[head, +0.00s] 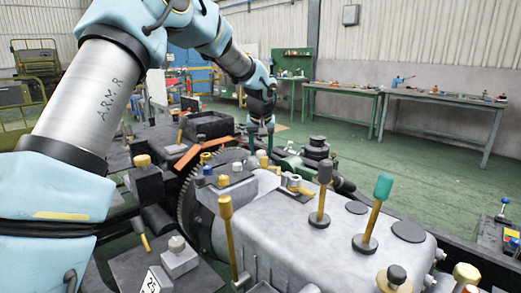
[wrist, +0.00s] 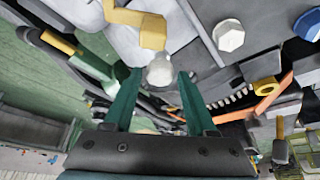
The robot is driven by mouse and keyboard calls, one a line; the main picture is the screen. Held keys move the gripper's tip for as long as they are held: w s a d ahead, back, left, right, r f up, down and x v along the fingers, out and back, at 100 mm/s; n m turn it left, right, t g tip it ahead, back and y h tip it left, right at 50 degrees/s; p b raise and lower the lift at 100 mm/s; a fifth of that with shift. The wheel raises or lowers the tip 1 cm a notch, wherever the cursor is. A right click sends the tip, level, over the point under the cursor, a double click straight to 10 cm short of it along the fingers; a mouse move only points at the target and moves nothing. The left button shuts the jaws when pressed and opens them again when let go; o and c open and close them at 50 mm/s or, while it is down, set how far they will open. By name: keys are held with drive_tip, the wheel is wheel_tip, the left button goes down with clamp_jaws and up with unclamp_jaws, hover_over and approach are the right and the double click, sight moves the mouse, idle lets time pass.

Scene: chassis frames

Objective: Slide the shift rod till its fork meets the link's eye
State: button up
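My gripper (head: 261,142) is at the far end of the gearbox housing (head: 330,238) in the head view, pointing down. In the wrist view my gripper (wrist: 160,74) has its two green fingers apart. A pale round knob (wrist: 160,72) shows between the fingertips. I cannot tell whether they touch it. A brass-coloured bent piece (wrist: 140,26) lies just beyond the knob. A rod with a yellow part (wrist: 60,43) and a green part (wrist: 92,66) runs beside the left finger. I cannot tell for certain which part is the shift rod, its fork or the link's eye.
Upright levers with a grey knob (head: 325,172) and a green knob (head: 383,186) stand on the housing. A large gear (head: 188,208) is at its left. An orange bar (head: 196,153) lies beyond. Workbenches (head: 445,97) stand farther off, with open green floor before them.

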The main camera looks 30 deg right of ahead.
drive_tip(key=shift+o, duration=0.9)
drive_tip(key=b+v, duration=0.2)
drive_tip(key=v, duration=0.8)
drive_tip(key=shift+s+r, duration=0.2)
drive_tip(key=shift+r, duration=0.15)
drive_tip(key=shift+a, duration=0.1)
drive_tip(key=s+a+f+n+g+y, duration=0.1)
drive_tip(key=a+f, duration=0.3)
drive_tip(key=a, duration=0.9)
drive_tip(key=s+a+f+n+y, duration=0.1)
drive_tip(key=a+f, duration=0.4)
drive_tip(key=a, duration=0.8)
drive_tip(key=s+a+f+n, duration=0.1)
drive_tip(key=s+a+f, duration=0.2)
drive_tip(key=s+a, duration=0.3)
drive_tip(key=s+a+f+n+g+p, duration=0.1)
drive_tip(key=s+a+f, duration=0.2)
drive_tip(key=s+a, duration=0.3)
drive_tip(key=a, duration=0.4)
drive_tip(key=shift+s+a+n, duration=0.15)
drive_tip(key=shift+s+n, duration=0.15)
drive_tip(key=shift+s, duration=0.05)
